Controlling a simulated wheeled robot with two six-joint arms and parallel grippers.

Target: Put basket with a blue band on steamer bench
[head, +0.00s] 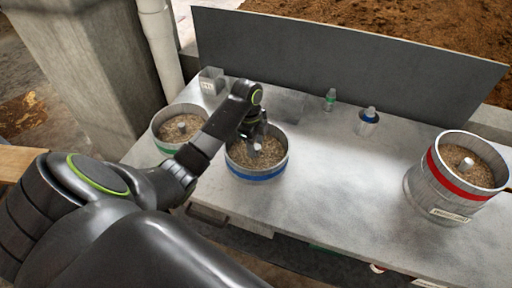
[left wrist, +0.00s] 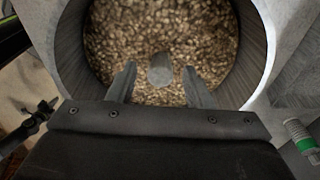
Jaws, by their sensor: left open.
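The basket with a blue band (head: 262,176) stands upright on the grey bench (head: 320,205), filled with grain and with a pale knob at its centre. My left gripper (head: 256,142) reaches down over this basket from the left. In the left wrist view the fingers of my left gripper (left wrist: 163,85) are apart, one on each side of the knob (left wrist: 160,70), above the grain (left wrist: 165,25). I cannot tell whether they touch the knob. My arm hides part of the basket's far left rim. My right gripper is not in view.
A green-banded basket (head: 168,148) stands close on the left, partly behind my arm. A red-banded basket (head: 452,188) stands at the right. A green-labelled bottle (head: 330,100) and a blue one (head: 368,121) stand behind, before an upright grey panel (head: 345,62). The bench's middle right is clear.

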